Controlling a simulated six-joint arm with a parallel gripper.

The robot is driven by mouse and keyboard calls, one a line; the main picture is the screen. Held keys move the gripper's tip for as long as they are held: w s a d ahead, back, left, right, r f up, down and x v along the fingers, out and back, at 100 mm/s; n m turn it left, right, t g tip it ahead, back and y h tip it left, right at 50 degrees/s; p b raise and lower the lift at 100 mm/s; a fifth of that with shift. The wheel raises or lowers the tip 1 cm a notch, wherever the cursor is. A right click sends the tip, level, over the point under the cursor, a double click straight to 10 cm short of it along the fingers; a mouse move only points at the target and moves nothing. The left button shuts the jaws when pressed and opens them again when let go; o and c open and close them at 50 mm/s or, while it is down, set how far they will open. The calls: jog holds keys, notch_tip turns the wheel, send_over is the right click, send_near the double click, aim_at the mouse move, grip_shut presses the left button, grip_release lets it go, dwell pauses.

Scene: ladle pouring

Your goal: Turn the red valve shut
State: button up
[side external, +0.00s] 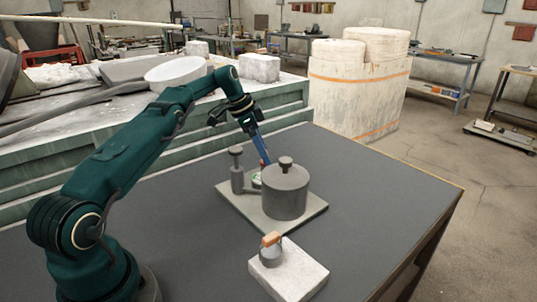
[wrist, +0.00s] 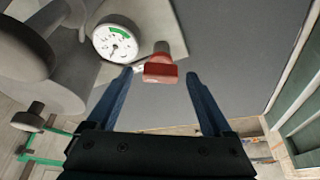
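The red valve (wrist: 161,69) shows in the wrist view as a red handle on a short stem at the edge of the grey fixture. In the side view only a sliver of the red valve (side external: 265,161) shows beside my finger. My gripper (wrist: 159,74) is open, with one blue finger on each side of the handle and a visible gap on both sides. Its tips are close to the handle, and I cannot tell how far they reach past it. In the side view my gripper (side external: 263,152) slants down to the fixture. A round gauge (wrist: 115,38) with a green arc sits left of the valve.
A grey tank (side external: 285,195) with a knob stands right of the valve in the side view, and a smaller knobbed post (side external: 237,172) stands left. Both are on a plate (side external: 312,212). The table's right side is clear.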

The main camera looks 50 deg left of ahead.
jog(key=shift+n, duration=0.7)
jog(key=n+y, duration=0.1)
jog(key=n, duration=0.1)
jog(key=n+y, duration=0.1)
jog(key=n, duration=0.1)
jog(key=shift+d+n+t, duration=0.2)
jog(key=shift+n+t, duration=0.1)
jog(key=shift+n, duration=0.1)
jog(key=s+d+r+m+t, duration=0.1)
jog(key=d+r, duration=0.3)
jog(key=r, duration=0.3)
jog(key=s+d+r+m+t, duration=0.1)
jog(key=s+d+r, duration=0.1)
jog(key=d+r, duration=0.35)
jog(key=s+d+r, duration=0.2)
jog(key=s+d, duration=0.2)
jog(key=s, duration=0.2)
jog(key=s+d+r, duration=0.3)
jog(key=s+d, duration=0.2)
jog(key=s, duration=0.2)
jog(key=shift+s+d+r+m, duration=0.2)
jog(key=shift+r+m, duration=0.1)
jog(key=shift+m, duration=0.1)
